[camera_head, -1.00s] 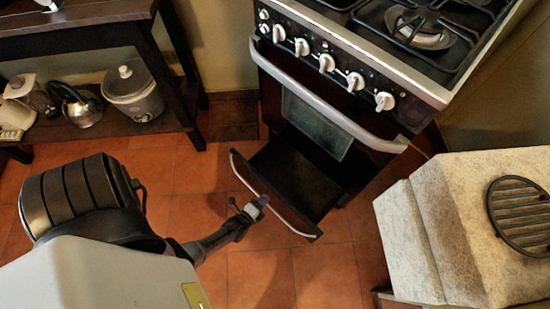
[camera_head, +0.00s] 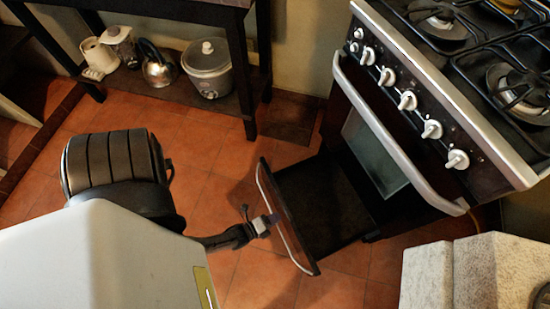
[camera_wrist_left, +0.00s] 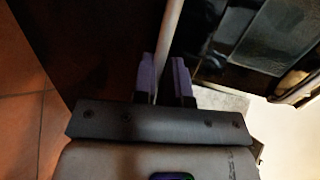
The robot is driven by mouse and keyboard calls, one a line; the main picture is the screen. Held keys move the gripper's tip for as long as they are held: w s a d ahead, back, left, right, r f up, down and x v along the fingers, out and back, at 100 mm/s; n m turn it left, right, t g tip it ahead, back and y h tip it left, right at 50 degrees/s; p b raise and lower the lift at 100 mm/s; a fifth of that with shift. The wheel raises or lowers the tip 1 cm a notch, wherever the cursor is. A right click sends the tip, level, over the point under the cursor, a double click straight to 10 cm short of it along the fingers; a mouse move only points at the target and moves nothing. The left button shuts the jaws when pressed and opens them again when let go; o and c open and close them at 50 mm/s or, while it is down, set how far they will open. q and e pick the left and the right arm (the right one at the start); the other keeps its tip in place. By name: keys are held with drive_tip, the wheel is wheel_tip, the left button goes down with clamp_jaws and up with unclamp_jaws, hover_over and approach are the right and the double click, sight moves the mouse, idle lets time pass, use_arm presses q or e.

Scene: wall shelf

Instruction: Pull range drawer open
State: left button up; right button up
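The range (camera_head: 400,110) stands at the right in the head view. Its dark bottom drawer (camera_head: 325,205) is pulled well out, with its inside showing. A thin light handle (camera_head: 268,203) runs along the drawer front. My left gripper (camera_head: 268,222) is at about the middle of this handle. In the left wrist view, the handle (camera_wrist_left: 171,28) passes between the two purple-padded fingers (camera_wrist_left: 164,80), and the gripper appears shut on it. The exact contact is in shadow. My right gripper is not in view.
A dark shelf table (camera_head: 258,75) at the back holds a lidded pot (camera_head: 207,70) and a kettle (camera_head: 157,68). A pale stone-like counter (camera_head: 480,275) is at the lower right. Tiled floor (camera_head: 215,190) is clear around the drawer.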

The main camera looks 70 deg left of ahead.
use_arm(q)
drive_tip(key=o, duration=0.4)
drive_tip(key=shift+o, duration=0.2)
drive_tip(key=shift+s, duration=0.1)
drive_tip(key=p+v, duration=0.3)
drive_tip(key=v, duration=1)
drive_tip(key=shift+s+d, duration=0.15)
drive_tip(key=shift+s, duration=0.2)
drive_tip(key=shift+r, duration=0.1)
